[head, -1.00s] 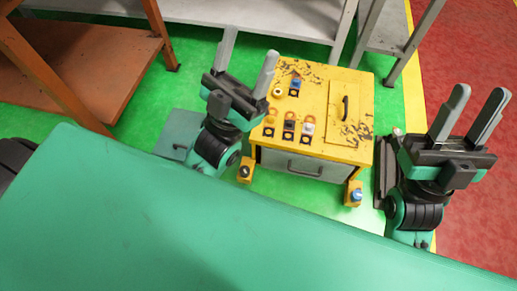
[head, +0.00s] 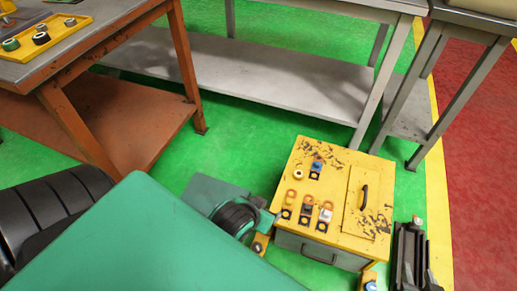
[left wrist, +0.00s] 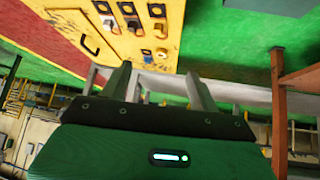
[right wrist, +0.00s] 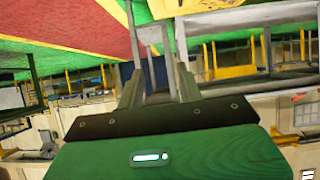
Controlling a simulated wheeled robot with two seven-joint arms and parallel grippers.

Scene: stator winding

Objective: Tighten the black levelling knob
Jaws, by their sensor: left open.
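The black levelling knob (head: 257,247) shows small and dark on a yellow foot bracket at the front left of the yellow cabinet (head: 315,237), partly crowded by my left arm. My left gripper (left wrist: 160,88) shows in the left wrist view with its two fingers apart and nothing between them. The cabinet's top with its several small knobs lies beyond its fingers in that view; the black levelling knob cannot be made out there. My right gripper (right wrist: 158,88) shows in the right wrist view, fingers apart and empty.
A blue knob (head: 370,286) sits on the cabinet's front right foot. An orange bench (head: 120,125) with a yellow tray (head: 72,32) stands at upper left. A grey table (head: 290,85) stands behind the cabinet. Green floor (head: 230,165) is free between them.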

